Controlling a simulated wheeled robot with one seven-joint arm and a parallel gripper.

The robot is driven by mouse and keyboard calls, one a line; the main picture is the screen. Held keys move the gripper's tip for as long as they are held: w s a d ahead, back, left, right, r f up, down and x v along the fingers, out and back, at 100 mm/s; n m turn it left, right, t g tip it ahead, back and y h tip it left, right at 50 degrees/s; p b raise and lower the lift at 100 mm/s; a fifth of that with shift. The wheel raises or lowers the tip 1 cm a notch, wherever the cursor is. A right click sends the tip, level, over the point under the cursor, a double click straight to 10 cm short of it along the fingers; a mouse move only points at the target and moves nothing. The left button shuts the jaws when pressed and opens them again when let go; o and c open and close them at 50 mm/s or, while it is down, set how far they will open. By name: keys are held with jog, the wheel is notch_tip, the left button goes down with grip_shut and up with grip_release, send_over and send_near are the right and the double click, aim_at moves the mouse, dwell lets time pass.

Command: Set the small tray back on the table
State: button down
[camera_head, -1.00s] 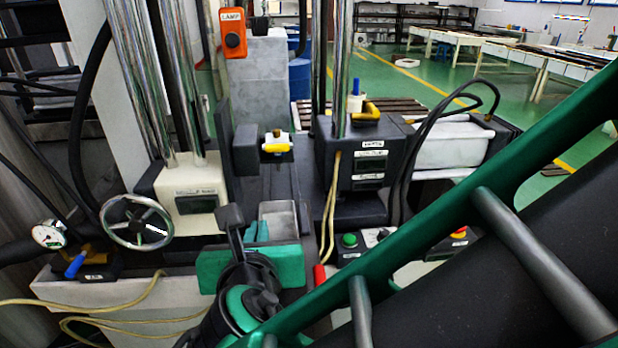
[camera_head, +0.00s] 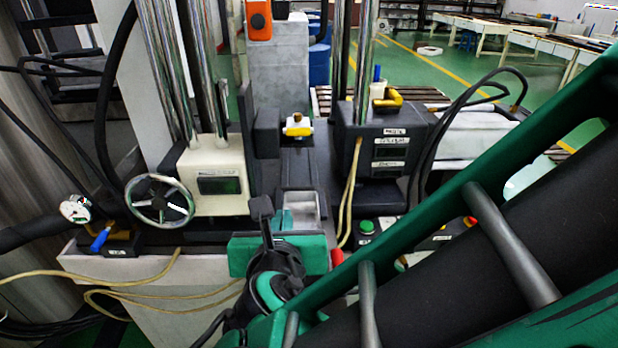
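The small tray (camera_head: 309,213), a grey open metal box, shows near the middle of the head view, over or on the dark bed of the machine. My gripper (camera_head: 284,222) is at the tray's near left side. Its green body hides the tray's near end, and a green finger part shows beside the tray. I cannot tell whether the fingers are closed on the tray, or whether the tray rests on the bed. Light-topped tables (camera_head: 497,27) stand far off at the back right.
A cream block with a handwheel (camera_head: 160,201) stands left of the tray, with chrome columns above. A dark labelled block (camera_head: 382,140) stands to the right. A green button (camera_head: 366,226) and cables are close by. Open green floor (camera_head: 425,60) lies behind, right.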

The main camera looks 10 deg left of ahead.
jog(key=shift+f, duration=1.55)
jog(key=shift+s+f, duration=0.15)
jog(key=shift+f, duration=0.1)
jog(key=c, duration=1.9)
grip_release()
jog(key=shift+c, duration=0.2)
